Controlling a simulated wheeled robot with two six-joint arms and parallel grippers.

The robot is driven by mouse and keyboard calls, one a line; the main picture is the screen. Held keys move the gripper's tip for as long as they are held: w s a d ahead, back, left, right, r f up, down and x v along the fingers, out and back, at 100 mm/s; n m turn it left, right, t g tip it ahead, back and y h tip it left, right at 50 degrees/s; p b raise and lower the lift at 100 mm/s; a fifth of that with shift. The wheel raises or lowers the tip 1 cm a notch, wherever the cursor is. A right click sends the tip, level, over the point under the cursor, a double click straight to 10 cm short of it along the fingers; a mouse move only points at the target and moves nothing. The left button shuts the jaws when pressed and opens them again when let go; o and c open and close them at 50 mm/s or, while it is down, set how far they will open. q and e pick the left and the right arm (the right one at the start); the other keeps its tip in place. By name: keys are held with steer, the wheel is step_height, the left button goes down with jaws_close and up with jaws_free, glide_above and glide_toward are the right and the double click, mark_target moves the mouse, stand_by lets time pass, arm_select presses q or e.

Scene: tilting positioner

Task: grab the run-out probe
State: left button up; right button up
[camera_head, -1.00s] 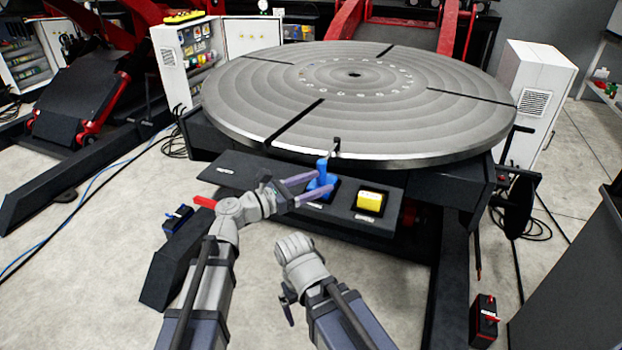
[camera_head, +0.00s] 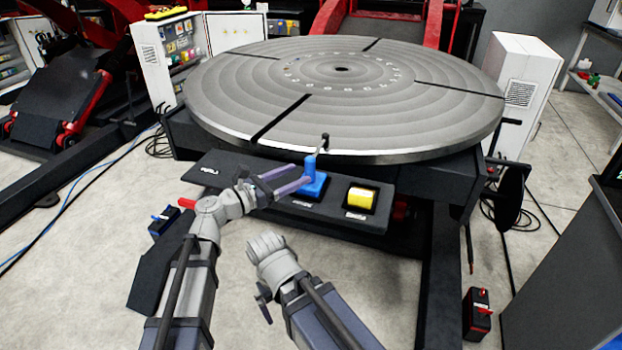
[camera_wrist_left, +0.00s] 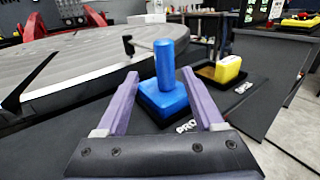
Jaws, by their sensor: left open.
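The run-out probe (camera_head: 312,178) is a blue upright post on a square blue base, standing in a dark holder on the shelf below the turntable. It also shows in the left wrist view (camera_wrist_left: 165,65), with a label partly reading "PRO" beside it. My left gripper (camera_head: 301,179) is open, with purple fingers reaching toward the probe from the left. In the left wrist view the post stands between the fingertips, with a gap on each side. I cannot tell how deep between the fingers it is. My right gripper (camera_head: 264,302) hangs low and dark beside its wrist; its fingers are unclear.
A yellow block (camera_head: 361,197) sits in a dark holder to the right on the same shelf (camera_head: 225,172). The large round turntable (camera_head: 350,110) overhangs behind the probe, with a small dark stem (camera_head: 324,141) at its rim. Open floor lies in front.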

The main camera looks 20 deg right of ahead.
mark_target(306, 171)
arm_select(q)
steer(key=x, duration=0.5)
steer(key=shift+s+d+r, duration=0.25)
steer(key=shift+s, duration=0.05)
jaws_close()
stand_by(1.1)
